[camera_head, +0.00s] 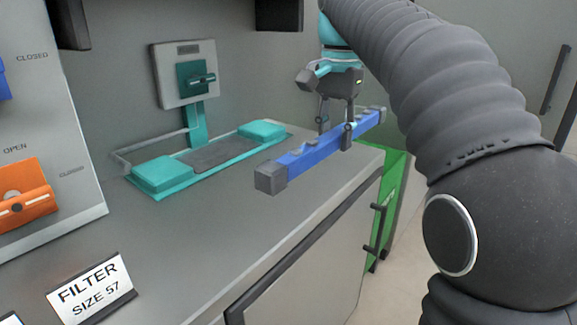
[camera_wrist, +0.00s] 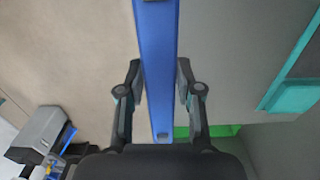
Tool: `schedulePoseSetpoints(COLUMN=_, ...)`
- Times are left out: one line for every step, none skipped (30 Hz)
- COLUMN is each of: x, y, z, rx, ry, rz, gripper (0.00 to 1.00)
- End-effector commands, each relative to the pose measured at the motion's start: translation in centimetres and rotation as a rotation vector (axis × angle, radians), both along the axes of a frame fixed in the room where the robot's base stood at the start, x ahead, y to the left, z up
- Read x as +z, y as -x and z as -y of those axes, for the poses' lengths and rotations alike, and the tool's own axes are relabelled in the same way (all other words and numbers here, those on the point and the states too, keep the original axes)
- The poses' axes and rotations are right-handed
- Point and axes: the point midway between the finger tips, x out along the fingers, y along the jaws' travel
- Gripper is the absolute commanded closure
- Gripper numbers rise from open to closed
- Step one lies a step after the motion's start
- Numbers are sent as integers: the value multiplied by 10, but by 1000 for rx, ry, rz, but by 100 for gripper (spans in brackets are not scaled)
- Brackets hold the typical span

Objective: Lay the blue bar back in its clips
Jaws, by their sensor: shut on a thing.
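The blue bar (camera_head: 310,157) has grey end blocks and small raised parts along its top. My gripper (camera_head: 336,130) is shut on it near the middle and holds it level, in the air by the counter's front edge. In the wrist view the bar (camera_wrist: 160,50) runs lengthwise between the two fingers (camera_wrist: 159,82). A teal holder (camera_head: 165,174) lies on the counter to the left of the bar, with a raised block at each end and a dark grey strip between. I cannot tell whether these blocks are the clips. Part of it shows in the wrist view (camera_wrist: 292,97).
A white panel with a teal handle (camera_head: 197,77) stands behind the holder, with a thin rail beside it. A green cabinet side (camera_head: 390,205) is below the bar.

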Motion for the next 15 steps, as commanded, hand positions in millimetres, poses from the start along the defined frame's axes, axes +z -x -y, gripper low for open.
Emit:
schedulePoseSetpoints(x=0, y=0, z=-1, rx=-1, ry=0, rz=1, gripper=100)
schedulePoseSetpoints(x=-1, y=0, z=-2, rx=-1, ry=0, rz=1, gripper=100)
schedulePoseSetpoints(x=-3, y=-1, z=-4, rx=-1, ry=0, rz=1, gripper=100)
schedulePoseSetpoints(x=-5, y=-2, z=-7, rx=-1, ry=0, rz=1, gripper=100)
schedulePoseSetpoints(x=-8, y=-4, z=-11, rx=-1, ry=-1, rz=1, gripper=100)
schedulePoseSetpoints(x=-12, y=-5, z=-16, rx=-3, ry=0, rz=0, gripper=100)
schedulePoseSetpoints(x=-15, y=-6, z=-21, rx=-3, ry=0, rz=0, gripper=100)
schedulePoseSetpoints(x=-19, y=-9, z=-26, rx=-4, ry=0, rz=0, gripper=100)
schedulePoseSetpoints(x=-24, y=-11, z=-33, rx=-6, ry=0, rz=-1, gripper=100)
schedulePoseSetpoints(x=-28, y=-12, z=-38, rx=-6, ry=1, rz=-2, gripper=100)
schedulePoseSetpoints(x=-31, y=-14, z=-43, rx=-6, ry=0, rz=-1, gripper=100)
schedulePoseSetpoints(x=-35, y=-16, z=-50, rx=-8, ry=0, rz=0, gripper=100)
schedulePoseSetpoints(x=-39, y=-18, z=-56, rx=-7, ry=0, rz=0, gripper=100)
schedulePoseSetpoints(x=-42, y=-19, z=-62, rx=-7, ry=0, rz=-1, gripper=100)
schedulePoseSetpoints(x=-47, y=-21, z=-69, rx=-8, ry=0, rz=-1, gripper=100)
